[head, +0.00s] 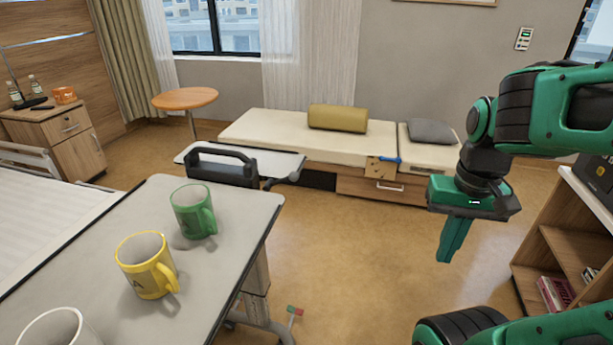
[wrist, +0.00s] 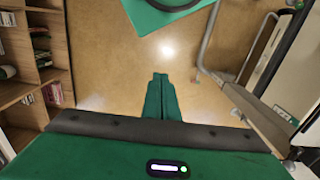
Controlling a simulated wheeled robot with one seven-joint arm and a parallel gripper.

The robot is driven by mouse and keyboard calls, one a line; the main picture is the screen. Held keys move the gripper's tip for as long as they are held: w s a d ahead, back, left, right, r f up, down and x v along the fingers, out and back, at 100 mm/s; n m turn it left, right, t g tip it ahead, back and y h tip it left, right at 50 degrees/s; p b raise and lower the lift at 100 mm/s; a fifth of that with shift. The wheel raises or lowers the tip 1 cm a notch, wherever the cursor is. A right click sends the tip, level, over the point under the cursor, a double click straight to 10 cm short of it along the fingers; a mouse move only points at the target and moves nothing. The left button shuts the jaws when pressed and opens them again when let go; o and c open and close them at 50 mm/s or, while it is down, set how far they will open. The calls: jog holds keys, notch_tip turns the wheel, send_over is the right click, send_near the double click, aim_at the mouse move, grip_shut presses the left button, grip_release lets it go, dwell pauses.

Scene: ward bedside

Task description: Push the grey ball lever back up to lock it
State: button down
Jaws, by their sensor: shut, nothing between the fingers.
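I cannot make out a grey ball lever for certain in either view. A small pedal piece with red and green ends (head: 295,310) shows low beside the foot of the overbed table (head: 235,235). A blue handle (head: 388,160) sits on a small wooden panel at the front of the bench. My gripper (head: 447,255) hangs over open floor right of the table, fingers pointing down, shut and empty. In the wrist view its closed fingers (wrist: 160,82) point at bare floor and touch nothing.
A green mug (head: 190,212) and a yellow mug (head: 143,268) stand on the overbed table, with part of a white mug at the lower left. A cushioned bench (head: 270,128) is at the back. An open shelf (head: 550,262) stands right. The floor between is clear.

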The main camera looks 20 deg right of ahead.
aim_at(282, 180)
jog(key=w+a+r+m+t+y, duration=0.1)
jog(key=w+a+r+m, duration=0.15)
jog(key=w+m, duration=0.45)
jog(key=w+a+r+m+t+y, duration=0.2)
jog(key=w+a+m, duration=0.2)
jog(key=w, duration=0.6)
jog(key=w+a+r+m+t+y, duration=0.15)
jog(key=w+a+m, duration=0.3)
jog(key=w, duration=0.45)
jog(key=d+x, duration=0.1)
jog(key=x, duration=0.8)
jog(key=shift+m+g, duration=0.25)
jog(key=shift+m, duration=0.2)
jog(key=a+r, duration=0.1)
jog(key=w+a+r, duration=0.1)
jog(key=a, duration=0.1)
jog(key=shift+w+r, duration=0.15)
jog(key=shift+r, duration=0.25)
jog(key=shift+r+h, duration=0.1)
jog(key=shift+h, duration=0.15)
